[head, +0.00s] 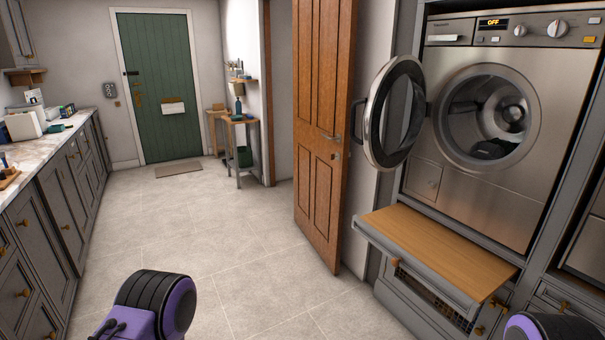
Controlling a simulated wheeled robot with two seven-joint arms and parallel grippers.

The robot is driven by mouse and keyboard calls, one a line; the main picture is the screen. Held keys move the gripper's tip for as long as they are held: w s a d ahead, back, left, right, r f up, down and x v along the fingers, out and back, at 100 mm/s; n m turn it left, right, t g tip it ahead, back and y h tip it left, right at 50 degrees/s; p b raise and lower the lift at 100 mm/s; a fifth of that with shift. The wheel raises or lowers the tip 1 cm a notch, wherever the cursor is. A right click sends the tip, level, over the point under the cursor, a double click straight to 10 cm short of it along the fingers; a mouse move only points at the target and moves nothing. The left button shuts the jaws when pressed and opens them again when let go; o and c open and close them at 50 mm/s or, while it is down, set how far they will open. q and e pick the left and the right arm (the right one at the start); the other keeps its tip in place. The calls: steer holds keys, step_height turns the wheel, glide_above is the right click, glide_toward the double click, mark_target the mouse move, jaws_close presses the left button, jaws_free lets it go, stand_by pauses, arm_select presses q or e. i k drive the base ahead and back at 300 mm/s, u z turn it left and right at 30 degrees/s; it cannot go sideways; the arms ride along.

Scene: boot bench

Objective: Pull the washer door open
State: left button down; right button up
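The washer (468,203) is a steel front-loader built in at the right, with a lit OFF display. Its round door (376,118) stands wide open, swung out to the left on its hinge. A dark handle sits on the door's left edge. The drum opening (487,118) is uncovered, and something dark lies at its bottom. Purple and black parts of my arms show at the bottom left and bottom right edges. Neither gripper's fingers are in view, and nothing of mine touches the washer door.
A pull-out wooden shelf (440,248) juts out below the washer. A brown wooden door (322,130) stands open left of the washer door. A counter (60,138) with cabinets runs along the left. The tiled floor (200,222) between is clear.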

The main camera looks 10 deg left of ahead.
mark_target(407, 64)
steer(key=u, duration=0.5)
steer(key=k, duration=0.15)
steer(key=z, duration=1.7)
steer(key=i, duration=1.55)
steer(key=u, duration=0.85)
steer(key=i, duration=0.55)
steer(key=u, duration=0.5)
